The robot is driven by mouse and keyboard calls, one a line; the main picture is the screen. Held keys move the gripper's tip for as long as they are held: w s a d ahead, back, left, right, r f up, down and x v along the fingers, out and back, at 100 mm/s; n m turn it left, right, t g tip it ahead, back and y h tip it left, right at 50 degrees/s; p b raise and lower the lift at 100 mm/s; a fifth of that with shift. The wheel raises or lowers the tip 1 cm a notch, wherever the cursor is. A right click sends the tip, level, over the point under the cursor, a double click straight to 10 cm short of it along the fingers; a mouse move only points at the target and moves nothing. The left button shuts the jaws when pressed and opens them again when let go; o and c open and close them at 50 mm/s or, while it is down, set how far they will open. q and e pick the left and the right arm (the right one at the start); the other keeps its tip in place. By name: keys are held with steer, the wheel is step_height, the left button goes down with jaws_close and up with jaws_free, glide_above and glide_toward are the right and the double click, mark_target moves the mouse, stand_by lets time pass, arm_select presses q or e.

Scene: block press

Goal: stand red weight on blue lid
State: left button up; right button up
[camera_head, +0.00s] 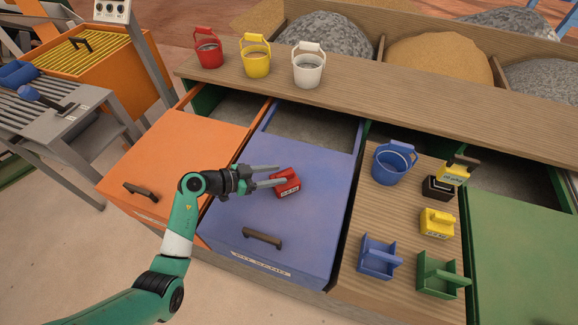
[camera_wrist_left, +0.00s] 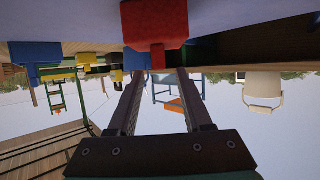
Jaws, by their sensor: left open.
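The red weight (camera_head: 287,187) stands on the blue lid (camera_head: 235,213), right of the lid's middle, with its labelled side facing the camera. My left gripper (camera_head: 282,176) reaches in from the left with its fingers open, at the weight's upper part. In the left wrist view, which is upside down, the red weight (camera_wrist_left: 153,22) has its broad base against the lid and its narrow handle pointing away from it. The handle's end lies between the left gripper's fingertips (camera_wrist_left: 159,75), with space showing on both sides. My right gripper is not in view.
A wooden panel on the right holds a blue bucket (camera_head: 393,163), a black-and-yellow weight (camera_head: 438,187), a yellow block (camera_head: 436,223), and blue (camera_head: 379,258) and green (camera_head: 438,276) holders. Red, yellow and white buckets stand on the back ledge. The orange lid (camera_head: 180,155) is clear.

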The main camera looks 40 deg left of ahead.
arm_select(q)
steer(key=p+v, duration=0.1)
steer(key=v, duration=0.4)
steer(key=shift+s+a+p, duration=0.1)
steer(key=shift+p, duration=0.2)
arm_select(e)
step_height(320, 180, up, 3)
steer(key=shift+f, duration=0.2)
